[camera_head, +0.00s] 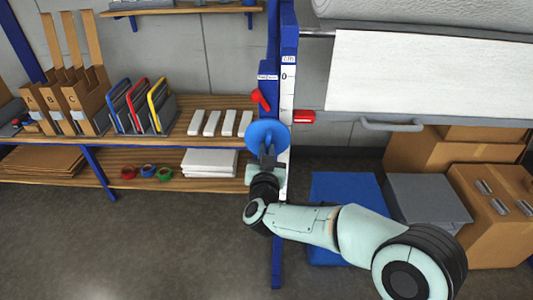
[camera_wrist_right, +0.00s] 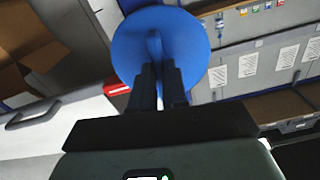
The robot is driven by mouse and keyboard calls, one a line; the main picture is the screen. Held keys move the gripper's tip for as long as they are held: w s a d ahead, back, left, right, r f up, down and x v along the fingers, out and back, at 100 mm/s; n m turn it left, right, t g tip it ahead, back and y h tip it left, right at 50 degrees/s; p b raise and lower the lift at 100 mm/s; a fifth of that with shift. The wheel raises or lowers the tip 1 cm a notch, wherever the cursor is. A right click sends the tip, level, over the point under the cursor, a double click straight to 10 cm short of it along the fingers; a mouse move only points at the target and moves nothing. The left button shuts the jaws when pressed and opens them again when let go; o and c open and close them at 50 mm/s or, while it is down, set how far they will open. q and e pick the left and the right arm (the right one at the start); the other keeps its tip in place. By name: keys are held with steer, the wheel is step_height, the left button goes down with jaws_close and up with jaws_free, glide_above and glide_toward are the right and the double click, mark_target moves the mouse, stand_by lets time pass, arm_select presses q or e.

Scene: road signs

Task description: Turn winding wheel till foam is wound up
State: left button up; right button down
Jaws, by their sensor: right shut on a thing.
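The winding wheel (camera_head: 266,135) is a blue disc on the blue upright post, left of the white foam sheet. My right gripper (camera_head: 267,160) is at the wheel's lower front. In the right wrist view, the wheel (camera_wrist_right: 160,40) fills the top middle, and the two dark fingers of my right gripper (camera_wrist_right: 159,85) are shut on the wheel's blue handle (camera_wrist_right: 154,44). The white foam (camera_head: 430,75) hangs as a flat sheet below a roll (camera_head: 430,10) at the top right. My left gripper is out of view.
A red lever (camera_head: 260,99) and a red block (camera_head: 304,117) sit near the wheel. A ruler scale (camera_head: 287,110) runs down the post. Shelves with cardboard holders (camera_head: 85,100) and white blocks stand left. The floor at the front left is clear.

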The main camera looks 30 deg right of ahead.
steer(key=shift+r, duration=0.1)
steer(key=c, duration=1.1)
jaws_free()
steer(key=shift+c, duration=0.2)
steer(key=v, duration=1.3)
steer(key=shift+s, duration=0.2)
steer(key=shift+a, duration=0.1)
